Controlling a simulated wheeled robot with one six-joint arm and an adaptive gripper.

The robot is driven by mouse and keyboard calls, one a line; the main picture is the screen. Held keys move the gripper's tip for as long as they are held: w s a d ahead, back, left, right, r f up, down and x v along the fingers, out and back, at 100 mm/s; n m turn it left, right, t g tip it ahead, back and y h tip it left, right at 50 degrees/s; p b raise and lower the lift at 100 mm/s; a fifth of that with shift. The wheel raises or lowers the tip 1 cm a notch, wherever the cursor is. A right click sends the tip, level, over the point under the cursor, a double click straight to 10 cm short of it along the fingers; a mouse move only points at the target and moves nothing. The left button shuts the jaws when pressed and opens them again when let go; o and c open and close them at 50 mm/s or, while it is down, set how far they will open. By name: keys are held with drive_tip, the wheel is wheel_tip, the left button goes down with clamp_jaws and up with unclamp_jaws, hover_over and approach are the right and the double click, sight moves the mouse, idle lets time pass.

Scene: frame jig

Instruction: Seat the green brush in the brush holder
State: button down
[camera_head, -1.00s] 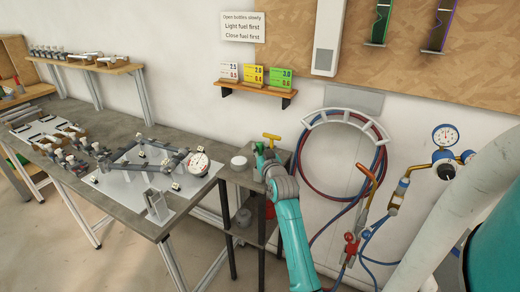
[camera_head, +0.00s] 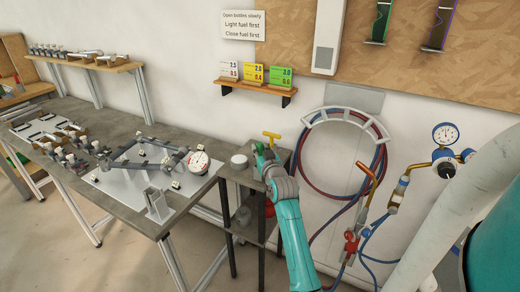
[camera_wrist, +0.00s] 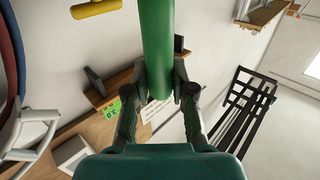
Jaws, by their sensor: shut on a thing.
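The green brush shows as a thick green rod (camera_wrist: 157,45) in the wrist view, running from the top edge down between the fingers. My gripper (camera_wrist: 158,92) is shut on it. In the head view my gripper (camera_head: 262,158) is above the small dark side stand (camera_head: 237,176), beside a white round jar. The brush's far end is out of the wrist view. I cannot make out the brush holder; my arm hides part of the stand top.
The white jar (camera_head: 239,162) is close on the left of my gripper. A workbench (camera_head: 120,207) with a metal jig and dial gauge (camera_head: 198,162) stands left. Coiled red and blue hoses (camera_head: 380,160) hang on the wall at right. A card shelf (camera_head: 254,88) is above.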

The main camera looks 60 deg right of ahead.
drive_tip(key=shift+f, duration=0.2)
drive_tip(key=c, duration=0.9)
unclamp_jaws()
drive_tip(key=v, duration=1.2)
drive_tip(key=shift+f, duration=0.1)
